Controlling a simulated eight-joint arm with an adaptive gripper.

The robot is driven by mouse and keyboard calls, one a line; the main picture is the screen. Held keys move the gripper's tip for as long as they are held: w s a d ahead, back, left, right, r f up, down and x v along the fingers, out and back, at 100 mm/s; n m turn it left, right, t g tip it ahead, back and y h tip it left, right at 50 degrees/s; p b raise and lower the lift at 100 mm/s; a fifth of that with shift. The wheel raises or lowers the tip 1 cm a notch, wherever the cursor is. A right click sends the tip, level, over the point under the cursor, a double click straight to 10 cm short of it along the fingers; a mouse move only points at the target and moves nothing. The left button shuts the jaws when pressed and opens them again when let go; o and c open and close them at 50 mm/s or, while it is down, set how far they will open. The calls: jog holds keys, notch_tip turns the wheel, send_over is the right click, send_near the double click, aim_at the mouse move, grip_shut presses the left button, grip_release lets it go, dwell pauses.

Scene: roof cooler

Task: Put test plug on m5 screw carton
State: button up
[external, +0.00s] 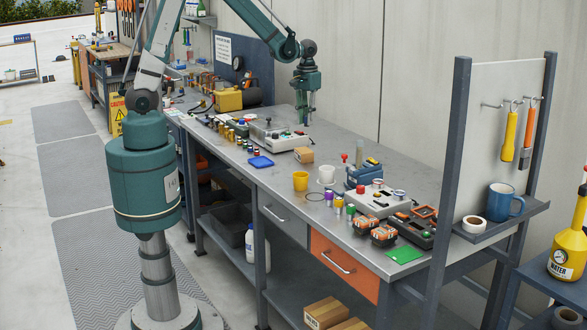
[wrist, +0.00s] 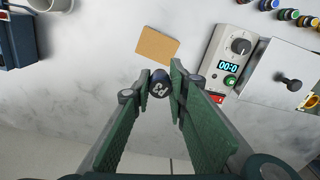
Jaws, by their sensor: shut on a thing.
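In the external view my gripper (external: 307,116) points down above the bench, behind the carton; the plug is too small to make out there. The m5 screw carton (external: 304,156) is a small tan box lying on the bench. In the wrist view the carton (wrist: 157,45) shows a plain top, just beyond the fingertips and apart from the plug. Its top is bare.
A grey instrument with a dial and display (wrist: 232,62) stands close right of the carton in the wrist view. Bare bench surrounds the carton's front.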

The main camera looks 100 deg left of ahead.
jog(key=shift+s+d, duration=0.2)
jog(key=shift+d, duration=0.4)
jog(key=shift+s+d, duration=0.15)
jog(key=shift+d, duration=0.45)
send_over(304, 150)
jog(key=shift+f, duration=2.85)
jog(key=shift+f, duration=2.1)
jog(key=shift+d+f, duration=0.1)
jog(key=shift+f, duration=0.1)
jog(key=o, duration=0.9)
jog(key=shift+r, duration=0.1)
